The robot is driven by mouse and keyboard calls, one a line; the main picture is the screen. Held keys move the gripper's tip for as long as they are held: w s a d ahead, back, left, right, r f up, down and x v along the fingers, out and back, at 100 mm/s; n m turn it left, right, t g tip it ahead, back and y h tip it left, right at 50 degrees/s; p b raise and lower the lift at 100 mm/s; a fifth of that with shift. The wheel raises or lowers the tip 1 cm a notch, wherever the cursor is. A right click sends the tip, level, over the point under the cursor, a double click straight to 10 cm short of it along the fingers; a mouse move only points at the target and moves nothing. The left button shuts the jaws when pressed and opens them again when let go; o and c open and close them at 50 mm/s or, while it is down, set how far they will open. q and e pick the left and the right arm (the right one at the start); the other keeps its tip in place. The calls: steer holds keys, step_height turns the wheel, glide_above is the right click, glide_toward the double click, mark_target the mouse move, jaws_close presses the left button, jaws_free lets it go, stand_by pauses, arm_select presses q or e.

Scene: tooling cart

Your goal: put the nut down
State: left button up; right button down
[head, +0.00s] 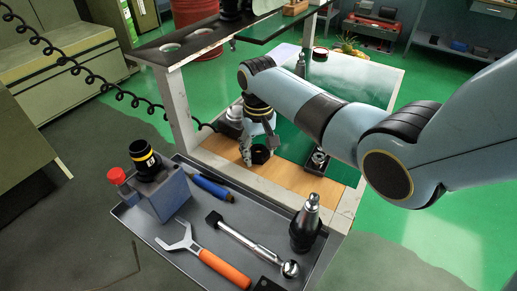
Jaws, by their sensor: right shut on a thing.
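The nut is a small black ring (261,154) just above or on the wooden strip of the cart's worktop. My right gripper (257,151) reaches down over the worktop from the right, with its two fingers on either side of the nut, shut on it. Whether the nut touches the wood is hard to tell. My left gripper is out of view.
A grey tray (165,238) in front holds a wrench (203,255), a ratchet-like tool (247,240), a blue-handled tool (213,188), a tool holder (307,222) and a blue-grey block (163,196). A small fixture (318,160) stands right of the nut. A raised shelf (180,43) overhangs the left.

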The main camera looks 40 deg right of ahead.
mark_target(259, 150)
steer(key=c, duration=0.6)
jaws_free()
steer(key=shift+r, duration=0.45)
step_height(259, 150, up, 12)
steer(key=shift+r+p, duration=0.15)
steer(key=shift+p, duration=0.2)
